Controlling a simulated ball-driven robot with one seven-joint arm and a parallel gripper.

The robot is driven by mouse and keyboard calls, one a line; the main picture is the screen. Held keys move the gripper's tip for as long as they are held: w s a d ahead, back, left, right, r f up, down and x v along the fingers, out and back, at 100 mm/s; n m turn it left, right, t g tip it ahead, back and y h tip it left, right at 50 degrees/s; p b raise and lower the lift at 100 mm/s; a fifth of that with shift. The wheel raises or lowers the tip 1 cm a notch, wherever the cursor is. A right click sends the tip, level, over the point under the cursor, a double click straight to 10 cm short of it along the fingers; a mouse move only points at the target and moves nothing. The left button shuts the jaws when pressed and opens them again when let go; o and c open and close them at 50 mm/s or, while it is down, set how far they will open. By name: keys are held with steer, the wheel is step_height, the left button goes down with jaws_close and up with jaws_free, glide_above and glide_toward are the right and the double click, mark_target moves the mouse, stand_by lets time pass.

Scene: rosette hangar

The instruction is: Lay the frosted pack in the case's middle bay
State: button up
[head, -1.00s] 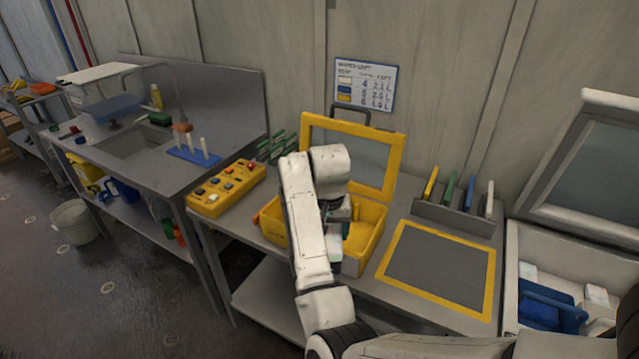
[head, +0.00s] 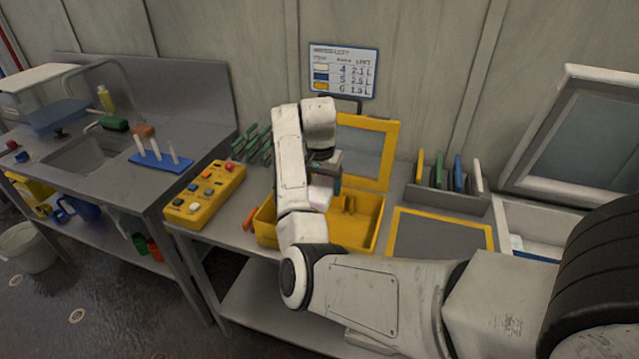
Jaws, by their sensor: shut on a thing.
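The yellow case (head: 362,238) stands open on the grey bench, its lid with a clear pane (head: 392,150) raised at the back. My gripper (head: 322,182) points down over the left half of the case, shut on a pale, whitish pack (head: 319,198). The pack shows only in part below the jaws. I cannot tell whether it touches the case or which bay it is over. My arm hides the case's left part, and the bays are not clear. A yellow upright part shows inside, right of the pack.
A yellow button box (head: 205,194) stands left of the case, with green racks (head: 252,146) behind. A yellow-framed grey mat (head: 440,237) and a holder with coloured plates (head: 447,200) are to the right. An open white chest (head: 540,222) is at far right, partly behind my arm.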

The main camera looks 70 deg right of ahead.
steer(key=shift+f+b, duration=1.8)
steer(key=shift+f, duration=0.2)
steer(key=shift+f+b, duration=1.3)
steer(key=shift+f, duration=2.35)
steer(key=o, duration=1.2)
steer(key=shift+o, duration=0.2)
steer(key=r, duration=0.3)
steer(key=a+r, duration=0.1)
steer(key=r, duration=0.6)
steer(key=shift+a+r, duration=0.2)
steer(key=shift+r, duration=0.15)
steer(key=shift+s+f, duration=0.1)
